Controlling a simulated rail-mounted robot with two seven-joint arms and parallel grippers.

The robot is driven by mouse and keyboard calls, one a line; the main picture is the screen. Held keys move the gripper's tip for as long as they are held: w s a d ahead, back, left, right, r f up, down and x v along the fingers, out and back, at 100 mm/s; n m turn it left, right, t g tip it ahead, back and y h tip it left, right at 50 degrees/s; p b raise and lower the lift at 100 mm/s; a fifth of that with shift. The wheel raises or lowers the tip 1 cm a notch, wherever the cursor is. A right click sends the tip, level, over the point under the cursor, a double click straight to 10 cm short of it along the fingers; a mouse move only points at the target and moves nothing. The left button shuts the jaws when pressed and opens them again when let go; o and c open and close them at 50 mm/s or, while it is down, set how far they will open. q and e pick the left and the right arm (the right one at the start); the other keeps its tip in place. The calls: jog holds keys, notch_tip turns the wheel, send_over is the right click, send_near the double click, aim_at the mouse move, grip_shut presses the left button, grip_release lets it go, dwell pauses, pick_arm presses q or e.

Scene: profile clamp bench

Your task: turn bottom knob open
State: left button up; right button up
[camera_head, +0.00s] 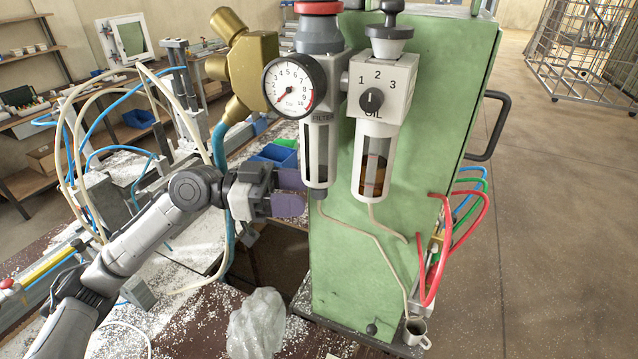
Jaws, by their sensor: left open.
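The filter unit (320,150) hangs on the green panel (345,265), with a clear bowl in a white guard. At its bottom is a small dark drain knob (318,193) with a tan hose leading off. My left gripper (300,192) comes in from the left at the height of this knob. Its two purple-grey fingers are apart, one above the other in the picture, with their tips just left of the knob. I cannot tell whether they touch it, and nothing shows held between them. My right gripper is not in view.
A pressure gauge (294,86) and brass fitting (240,62) sit above my gripper. The oiler (374,160) with a black selector knob (371,101) stands right of the filter. A small black knob (371,329) is low on the panel. A plastic bag (256,325) lies below.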

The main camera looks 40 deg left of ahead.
aim_at(319, 193)
pick_arm(q)
jog(key=shift+p+x, duration=0.8)
jog(key=shift+x, duration=1.3)
jog(key=shift+c, duration=0.4)
jog(key=c, duration=0.8)
jog(key=shift+f+m+g+h+b, duration=0.3)
jog(key=shift+b, duration=0.65)
jog(key=shift+r+m+g+h+b, duration=0.2)
jog(key=shift+m+g+h+b, duration=0.2)
jog(key=shift+m+g+b, duration=0.25)
jog(key=o, duration=0.9)
jog(key=shift+r, duration=0.1)
